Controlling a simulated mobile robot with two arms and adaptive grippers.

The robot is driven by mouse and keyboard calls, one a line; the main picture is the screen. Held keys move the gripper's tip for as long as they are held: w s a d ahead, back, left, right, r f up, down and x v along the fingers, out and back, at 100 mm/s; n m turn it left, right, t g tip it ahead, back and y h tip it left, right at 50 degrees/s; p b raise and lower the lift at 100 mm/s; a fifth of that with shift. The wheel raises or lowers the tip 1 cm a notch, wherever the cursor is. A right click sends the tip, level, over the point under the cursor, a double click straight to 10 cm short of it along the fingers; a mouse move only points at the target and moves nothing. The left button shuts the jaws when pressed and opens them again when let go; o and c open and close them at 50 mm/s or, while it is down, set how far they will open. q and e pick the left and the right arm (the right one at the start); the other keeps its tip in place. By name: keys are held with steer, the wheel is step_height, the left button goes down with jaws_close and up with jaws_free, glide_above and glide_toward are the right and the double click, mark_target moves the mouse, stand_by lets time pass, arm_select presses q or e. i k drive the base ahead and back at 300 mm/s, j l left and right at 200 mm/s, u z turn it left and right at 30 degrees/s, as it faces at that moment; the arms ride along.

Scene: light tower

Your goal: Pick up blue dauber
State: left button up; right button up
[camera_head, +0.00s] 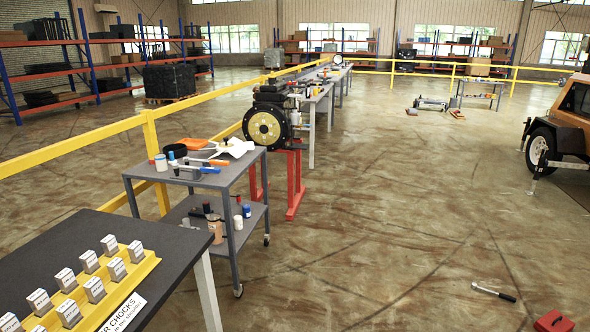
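A grey two-shelf cart (232,180) stands left of centre. On its top, a small white cylinder with a blue top (171,157) stands upright beside a white cylinder with a red top (160,163). On the lower shelf, a small blue and white bottle (247,211) stands near the right end, next to a white one with a red top (238,222). Which of the two blue pieces is the dauber is too small to tell. Neither of my grippers is in view.
A dark table (165,238) with yellow-racked blocks is at front left. A yellow railing (150,145) runs behind. A hammer (494,292) lies on open floor.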

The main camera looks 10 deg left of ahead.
mark_target(172, 160)
steer(key=i+u, duration=0.35)
steer(key=i, duration=0.15)
steer(key=i+u, duration=0.3)
steer(key=i, duration=0.2)
steer(key=i+l+u, duration=0.2)
steer(key=i+u, duration=0.15)
steer(key=i, duration=0.15)
steer(key=i+l+u, duration=0.3)
steer(key=i, duration=0.15)
